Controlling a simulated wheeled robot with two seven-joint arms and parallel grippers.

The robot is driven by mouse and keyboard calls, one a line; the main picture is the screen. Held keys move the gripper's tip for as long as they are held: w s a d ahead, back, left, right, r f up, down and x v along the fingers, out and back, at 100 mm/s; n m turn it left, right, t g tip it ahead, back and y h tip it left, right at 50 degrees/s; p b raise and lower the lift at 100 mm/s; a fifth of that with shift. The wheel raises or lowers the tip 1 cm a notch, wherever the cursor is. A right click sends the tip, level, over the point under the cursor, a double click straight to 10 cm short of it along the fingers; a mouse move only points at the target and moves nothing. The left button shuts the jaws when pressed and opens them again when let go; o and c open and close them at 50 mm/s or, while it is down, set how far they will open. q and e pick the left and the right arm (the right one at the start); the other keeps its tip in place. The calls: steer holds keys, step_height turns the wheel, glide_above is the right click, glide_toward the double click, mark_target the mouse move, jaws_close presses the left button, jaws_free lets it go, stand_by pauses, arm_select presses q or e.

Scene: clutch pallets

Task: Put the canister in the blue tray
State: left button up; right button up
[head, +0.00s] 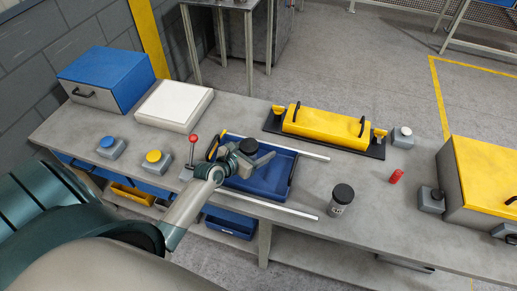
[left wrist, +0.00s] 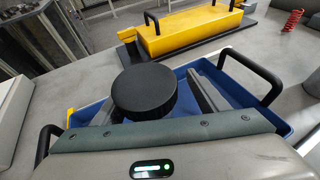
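A canister with a round black lid (left wrist: 144,88) is between the fingers of my left gripper (head: 246,157). In the head view its lid (head: 248,146) shows over the blue tray (head: 275,183). The gripper looks open around it, with a gap at the right finger in the left wrist view. The canister's lower body is hidden, so I cannot tell whether it rests on the tray floor. The tray (left wrist: 88,112) has black handles. A second black-lidded canister (head: 341,198) stands upright on the bench, right of the tray. My right gripper is not in view.
A yellow case (head: 322,128) on a black base lies behind the tray. A red-knobbed lever (head: 193,150) stands at its left, a red spring (head: 396,176) farther right. Metal rails (head: 262,205) run along the tray's front and back. A yellow box (head: 478,175) is at the right.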

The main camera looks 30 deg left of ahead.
arm_select(q)
steer(key=shift+r, duration=0.2)
steer(key=shift+s, duration=0.45)
steer(key=b+v, duration=0.2)
steer(key=v, duration=0.9)
steer(key=shift+s+r, duration=0.1)
steer(key=shift+s, duration=0.05)
stand_by(0.3)
